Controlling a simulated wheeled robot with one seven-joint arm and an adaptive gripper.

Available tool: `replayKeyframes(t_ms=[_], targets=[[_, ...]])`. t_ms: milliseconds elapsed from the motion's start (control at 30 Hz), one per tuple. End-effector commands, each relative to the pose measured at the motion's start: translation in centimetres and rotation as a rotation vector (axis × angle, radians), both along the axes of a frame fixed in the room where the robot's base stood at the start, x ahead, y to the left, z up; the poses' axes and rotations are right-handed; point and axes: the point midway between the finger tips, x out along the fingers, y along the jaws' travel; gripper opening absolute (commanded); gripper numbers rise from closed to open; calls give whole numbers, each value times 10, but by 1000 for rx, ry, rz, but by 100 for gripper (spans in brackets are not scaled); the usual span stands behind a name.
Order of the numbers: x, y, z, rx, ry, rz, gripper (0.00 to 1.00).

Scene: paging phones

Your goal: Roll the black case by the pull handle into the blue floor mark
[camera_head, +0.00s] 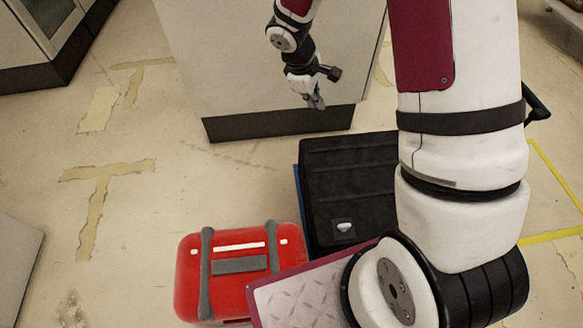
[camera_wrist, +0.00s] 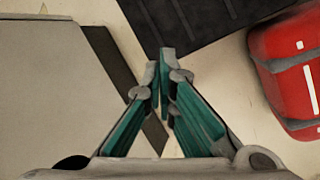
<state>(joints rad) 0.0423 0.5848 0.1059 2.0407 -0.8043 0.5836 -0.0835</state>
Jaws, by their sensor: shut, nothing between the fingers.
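The black case (camera_head: 345,185) lies on the floor at the middle of the head view, its right part hidden behind my arm. A black loop (camera_head: 540,101) sticks out right of my arm. It looks like the pull handle, but its join to the case is hidden. A thin blue strip (camera_head: 299,205), perhaps part of the blue floor mark, shows along the case's left side. My gripper (camera_head: 317,102) is shut and empty, beyond the case, near the pale cabinet. In the wrist view, its fingertips (camera_wrist: 163,57) meet below the black case (camera_wrist: 205,18), apart from the handle.
A red case (camera_head: 240,270) with grey straps stands close to the black case's front left. A pale cabinet (camera_head: 230,65) with a dark base stands behind. Yellow floor lines (camera_head: 552,237) show at right. The floor at left is mostly clear, with tan tape marks (camera_head: 100,185).

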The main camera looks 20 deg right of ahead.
Motion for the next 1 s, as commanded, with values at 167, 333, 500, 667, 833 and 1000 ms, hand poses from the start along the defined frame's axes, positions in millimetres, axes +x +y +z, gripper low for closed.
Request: replayKeyframes(t_ms=[167,333,500,667,833,1000], targets=[[18,21,-98,60,65,175,0],[14,46,-191,145,120,330,0],[-6,72,-265,237,162,450,0],[-23,88,-304,293,184,511,0],[-28,93,-320,312,190,531,0],[-29,93,-343,314,191,532,0]])
